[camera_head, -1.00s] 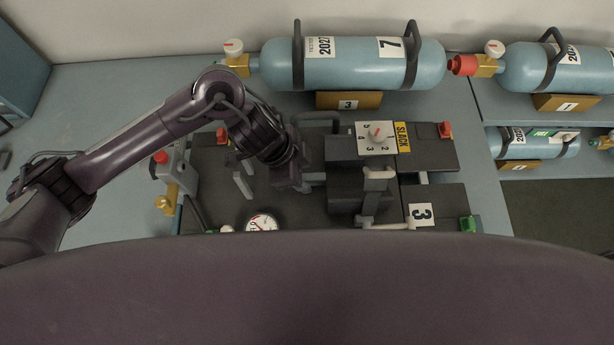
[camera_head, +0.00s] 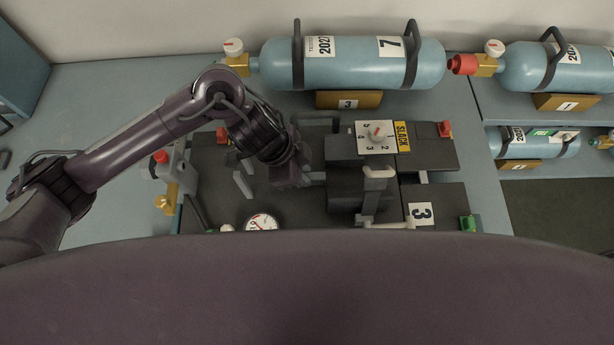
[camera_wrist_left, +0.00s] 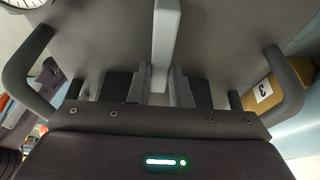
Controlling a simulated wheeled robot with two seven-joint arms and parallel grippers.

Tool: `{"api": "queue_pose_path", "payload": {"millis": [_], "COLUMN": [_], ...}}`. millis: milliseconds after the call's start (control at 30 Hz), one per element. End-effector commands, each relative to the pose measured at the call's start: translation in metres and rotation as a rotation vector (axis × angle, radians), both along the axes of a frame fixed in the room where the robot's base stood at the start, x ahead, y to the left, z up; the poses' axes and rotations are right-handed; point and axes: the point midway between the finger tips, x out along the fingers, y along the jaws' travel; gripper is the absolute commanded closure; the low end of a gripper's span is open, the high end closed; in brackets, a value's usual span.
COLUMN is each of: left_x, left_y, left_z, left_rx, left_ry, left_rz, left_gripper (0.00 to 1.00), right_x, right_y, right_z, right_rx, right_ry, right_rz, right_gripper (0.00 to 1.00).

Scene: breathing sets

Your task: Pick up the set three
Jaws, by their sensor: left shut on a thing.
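Set three is a dark grey breathing set whose plate (camera_head: 215,185) lies on the blue-grey table. It carries a white "3" label (camera_head: 421,213), a numbered dial (camera_head: 376,137) with a yellow SLACK tag, and a pressure gauge (camera_head: 261,222). My left gripper (camera_head: 315,177) reaches down over the middle of the set. In the left wrist view the left gripper (camera_wrist_left: 160,88) is shut on a light grey bar (camera_wrist_left: 164,38) of the set. The grip itself is mostly hidden in the head view. My right gripper is not in view.
A blue cylinder (camera_head: 350,63) marked 7 lies behind the set, above a yellow "3" block (camera_head: 348,99). More cylinders (camera_head: 556,68) lie on the right. A grey valve unit with a red knob (camera_head: 161,157) stands at the set's left. Table space (camera_head: 95,115) at the left is bare.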

Motion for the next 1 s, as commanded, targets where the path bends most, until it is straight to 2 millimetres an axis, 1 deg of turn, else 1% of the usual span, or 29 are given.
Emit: {"api": "queue_pose_path", "payload": {"millis": [700,733,1000], "left_x": [0.0007,0.0021,0.0026], "left_y": [0.0,-0.0019,-0.002], "left_z": [0.0008,0.004,0.0068], "left_rx": [-0.001,-0.008,-0.008], "left_ry": [-0.002,-0.006,-0.009], "left_rz": [0.001,0.0,0.0], "left_gripper": [1.0,1.0,1.0], "right_x": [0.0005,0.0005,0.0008], "right_y": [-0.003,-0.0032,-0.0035], "right_z": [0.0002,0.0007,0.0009], "right_rx": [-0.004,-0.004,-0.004], "right_ry": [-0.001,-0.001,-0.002], "right_rz": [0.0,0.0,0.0], "right_gripper": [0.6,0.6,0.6]}}
